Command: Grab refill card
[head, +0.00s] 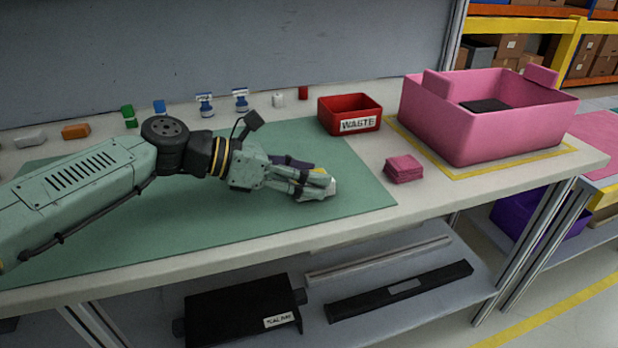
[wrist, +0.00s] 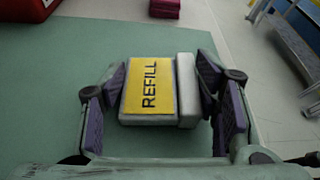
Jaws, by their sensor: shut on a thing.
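The refill card (wrist: 150,86) is a yellow block with "REFILL" in dark letters in the wrist view. A pale grey block (wrist: 187,90) lies against its right side. My gripper (wrist: 165,95) has its purple-padded fingers on either side of the two, the left one at the card and the right one by the grey block. In the head view my gripper (head: 308,182) is low over the green mat (head: 215,220), with a bit of the yellow card (head: 319,178) showing between the fingers. The fingers hide most of it there.
A red bin labelled WASTE (head: 350,115) stands behind and right of my gripper. A pink stack (head: 404,169) lies to the right, before a large pink crate (head: 465,135). Small coloured items line the back of the table. The mat's front is clear.

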